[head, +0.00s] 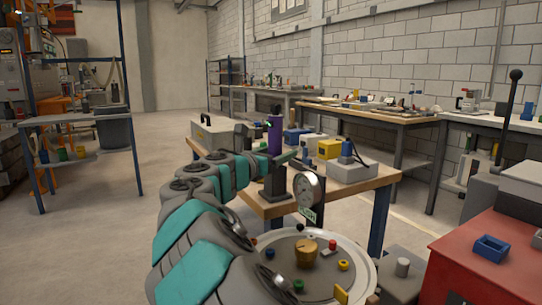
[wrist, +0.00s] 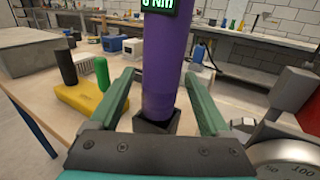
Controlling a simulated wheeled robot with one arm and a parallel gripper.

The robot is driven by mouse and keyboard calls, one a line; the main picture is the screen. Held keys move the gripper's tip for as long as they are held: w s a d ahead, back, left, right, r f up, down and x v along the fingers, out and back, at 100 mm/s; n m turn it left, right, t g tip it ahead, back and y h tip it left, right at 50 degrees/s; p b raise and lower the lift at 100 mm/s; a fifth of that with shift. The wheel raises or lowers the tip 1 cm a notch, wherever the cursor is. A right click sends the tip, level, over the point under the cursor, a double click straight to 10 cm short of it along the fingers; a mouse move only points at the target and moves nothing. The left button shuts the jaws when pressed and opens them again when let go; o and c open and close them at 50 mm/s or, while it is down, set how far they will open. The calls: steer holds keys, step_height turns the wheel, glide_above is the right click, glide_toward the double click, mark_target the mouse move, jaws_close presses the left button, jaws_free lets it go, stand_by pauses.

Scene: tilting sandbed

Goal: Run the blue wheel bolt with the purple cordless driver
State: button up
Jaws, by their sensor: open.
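The purple cordless driver (head: 275,136) stands upright in a black holder on the wooden bench. In the wrist view, the driver (wrist: 162,65) shows a green readout at its top edge, and its lower end meets the dark square holder (wrist: 157,122). My gripper (wrist: 161,78) is open, with one teal finger on each side of the driver; gaps show between fingers and body. In the head view, my gripper (head: 263,155) is at the driver, partly hidden. The blue wheel bolt (head: 270,253) sits on the left of the round grey wheel (head: 318,270), near red, yellow and green bolts.
A round dial gauge (head: 307,188) stands between bench and wheel. A red cabinet (head: 480,255) holds a blue tray (head: 491,247).

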mark_target(277, 113)
steer(key=shift+x, duration=1)
jaws_close()
stand_by(0.5)
steer(key=shift+r, duration=0.15)
steer(key=shift+r+p, duration=2.05)
steer(key=shift+r, duration=2.85)
